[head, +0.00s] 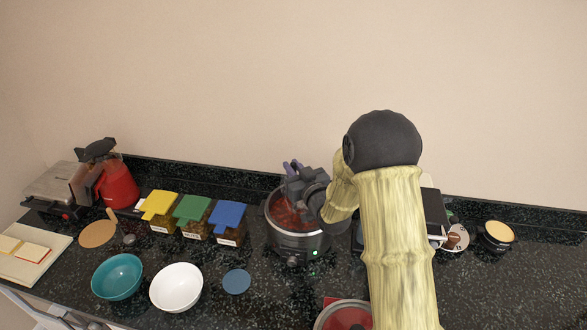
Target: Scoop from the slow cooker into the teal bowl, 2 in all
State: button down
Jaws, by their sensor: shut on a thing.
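The slow cooker (292,243) stands on the counter at the centre, open, with red contents and a small green light on its front. My gripper (295,178) is over the slow cooker's back part, shut on a utensil of which only a purple part (287,167) shows. The utensil's lower end is hidden, so I cannot tell whether it dips into the food or carries any. The teal bowl (118,277) sits at the front left and looks empty.
A white bowl (176,288) and a blue disc (236,281) lie between the teal bowl and the cooker. Yellow, green and blue-lidded boxes (193,208) stand behind them. A red jug (118,184) is at the left. A red lid-like thing (343,317) is at the front.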

jog(key=shift+f+b, duration=2.25)
jog(key=shift+f, duration=0.15)
jog(key=shift+r, duration=0.15)
jog(key=shift+r+p, duration=2.8)
jog(key=shift+r, duration=3.45)
notch_tip(320, 180, up, 6)
jog(key=shift+f+p, duration=0.1)
jog(key=shift+p, duration=1.1)
jog(key=shift+f, duration=0.1)
